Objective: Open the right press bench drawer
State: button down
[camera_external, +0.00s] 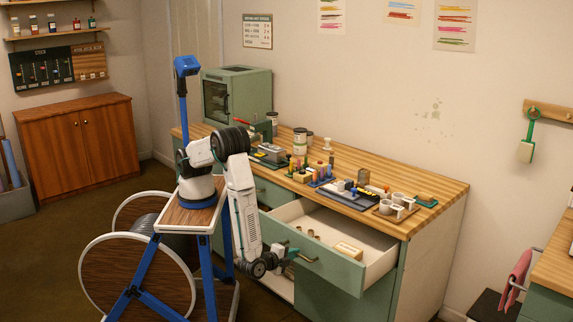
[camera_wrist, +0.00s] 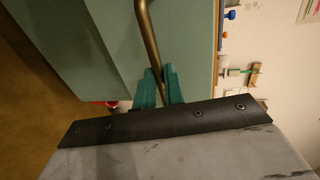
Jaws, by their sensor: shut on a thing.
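The right press bench drawer (camera_external: 353,274) is pulled well out from the green bench in the external view. Its white inside shows, with a few small brown pieces and a pale wooden block in it. My gripper (camera_external: 288,258) is at the drawer's front, low and to the left. In the wrist view, the teal fingers of my gripper (camera_wrist: 160,88) are closed around the brass bar handle (camera_wrist: 149,38). The green drawer front (camera_wrist: 185,30) lies behind the handle. The exact contact of the fingertips is partly hidden.
The wooden benchtop (camera_external: 440,188) above carries several tools, jars and coloured pieces. A green oven-like cabinet (camera_external: 237,95) stands at its back left. A second counter (camera_external: 555,250) with a pink cloth (camera_external: 518,275) is at the right. Floor is open at the left.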

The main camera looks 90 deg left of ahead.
jog(key=f+v, duration=0.2)
jog(key=v, duration=0.8)
jog(key=shift+s+d+f, duration=0.1)
jog(key=shift+s+d, duration=0.05)
jog(key=c, duration=1.5)
grip_release()
jog(key=shift+v, duration=3.9)
